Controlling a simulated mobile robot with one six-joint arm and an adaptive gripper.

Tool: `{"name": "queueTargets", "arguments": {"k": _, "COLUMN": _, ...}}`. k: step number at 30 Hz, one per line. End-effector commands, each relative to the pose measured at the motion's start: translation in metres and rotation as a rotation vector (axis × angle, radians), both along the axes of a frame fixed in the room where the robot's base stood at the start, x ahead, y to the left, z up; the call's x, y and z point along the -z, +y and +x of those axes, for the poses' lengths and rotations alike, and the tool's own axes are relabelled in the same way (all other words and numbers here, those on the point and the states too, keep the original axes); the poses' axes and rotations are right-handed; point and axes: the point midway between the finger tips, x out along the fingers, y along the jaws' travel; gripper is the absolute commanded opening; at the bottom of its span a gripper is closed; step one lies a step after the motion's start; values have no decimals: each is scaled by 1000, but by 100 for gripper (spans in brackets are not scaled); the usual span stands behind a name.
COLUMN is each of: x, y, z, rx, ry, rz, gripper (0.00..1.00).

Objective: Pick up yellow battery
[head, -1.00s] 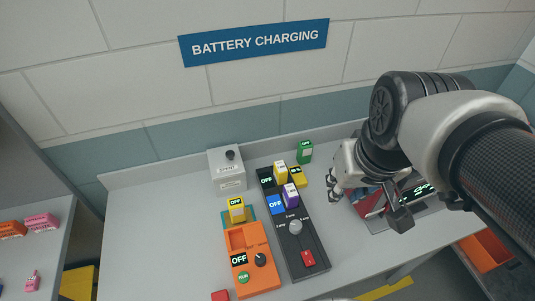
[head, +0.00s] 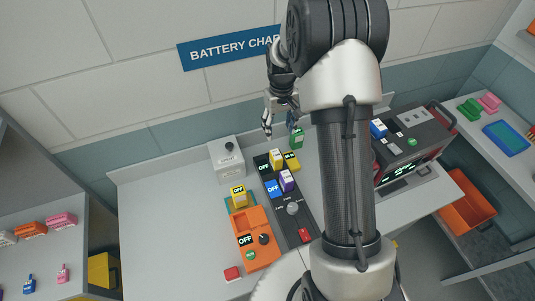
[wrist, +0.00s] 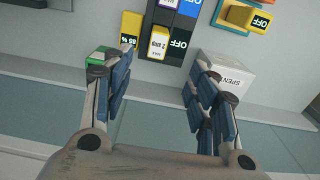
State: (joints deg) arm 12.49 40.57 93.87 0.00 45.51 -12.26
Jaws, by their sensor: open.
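A yellow battery (head: 276,158) with a white label stands in the black charger (head: 297,217); it also shows in the wrist view (wrist: 159,43), between and beyond my fingertips. Another yellow block with an 85 % display (head: 291,161) is just right of it, and in the wrist view (wrist: 131,27) it is left of it. A further yellow battery (head: 239,195) sits on a teal pad behind the orange charger (head: 254,228); the wrist view shows it at top right (wrist: 246,17). My gripper (head: 281,116) is open and empty above the back of the bench, apart from the batteries.
A grey SPENT box (head: 227,162) stands left of the black charger. A green battery (head: 297,139) is behind it, close to my gripper. A purple battery (head: 286,180) stands in the black charger. The bench's left part is clear; a dark machine (head: 413,140) stands at right.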

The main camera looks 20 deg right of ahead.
Motion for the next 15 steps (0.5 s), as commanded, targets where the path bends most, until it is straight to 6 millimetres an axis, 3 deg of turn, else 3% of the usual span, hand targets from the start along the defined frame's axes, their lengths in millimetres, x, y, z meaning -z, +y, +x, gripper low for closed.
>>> {"name": "queueTargets", "arguments": {"k": 15, "x": 104, "y": 0, "z": 0, "rx": -1, "ry": 3, "rz": 1, "gripper": 53}}
